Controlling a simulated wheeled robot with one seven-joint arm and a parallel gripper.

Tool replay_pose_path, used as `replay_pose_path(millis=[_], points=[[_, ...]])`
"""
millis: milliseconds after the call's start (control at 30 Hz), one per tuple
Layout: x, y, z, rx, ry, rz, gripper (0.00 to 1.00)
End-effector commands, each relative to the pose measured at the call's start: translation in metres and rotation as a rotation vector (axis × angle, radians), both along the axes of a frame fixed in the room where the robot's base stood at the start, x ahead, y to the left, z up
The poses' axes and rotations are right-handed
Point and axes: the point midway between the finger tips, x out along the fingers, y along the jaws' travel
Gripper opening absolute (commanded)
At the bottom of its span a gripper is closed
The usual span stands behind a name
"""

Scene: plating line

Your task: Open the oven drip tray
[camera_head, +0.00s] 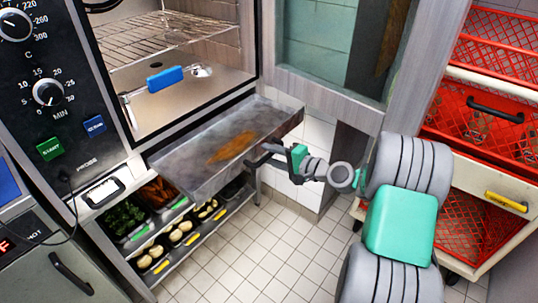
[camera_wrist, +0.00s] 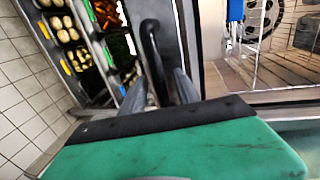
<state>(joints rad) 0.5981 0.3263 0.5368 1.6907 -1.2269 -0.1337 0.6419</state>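The oven drip tray (camera_head: 205,168) is a shallow grey metal drawer with a brown stain on its floor. In the head view it sticks well out from its slot under the oven chamber. Its black handle (camera_wrist: 152,50) is a bent bar on the tray's front. My gripper (camera_head: 272,158) is at this handle. In the wrist view the two grey fingers (camera_wrist: 160,88) lie close on either side of the bar and look shut on it. The exact contact is partly hidden by the green gripper body.
The oven door (camera_head: 345,103) hangs open to the right of the tray. A wire rack (camera_head: 165,38) and a blue-handled thing (camera_head: 165,78) are in the oven chamber. Food bins (camera_head: 180,235) stand below the tray. Red crates (camera_head: 490,120) are at right. The tiled floor is clear.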

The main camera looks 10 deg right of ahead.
Motion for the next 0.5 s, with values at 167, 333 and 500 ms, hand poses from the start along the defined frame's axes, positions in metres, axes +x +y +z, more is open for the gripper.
replay_pose_path(millis=[167,333,500], points=[[-0.025,-0.022,0.008,0.0,0.001,-0.006,0.38],[-0.049,-0.04,0.014,0.001,0.001,-0.002,0.38],[-0.057,-0.044,0.015,0.0,0.001,0.001,0.38]])
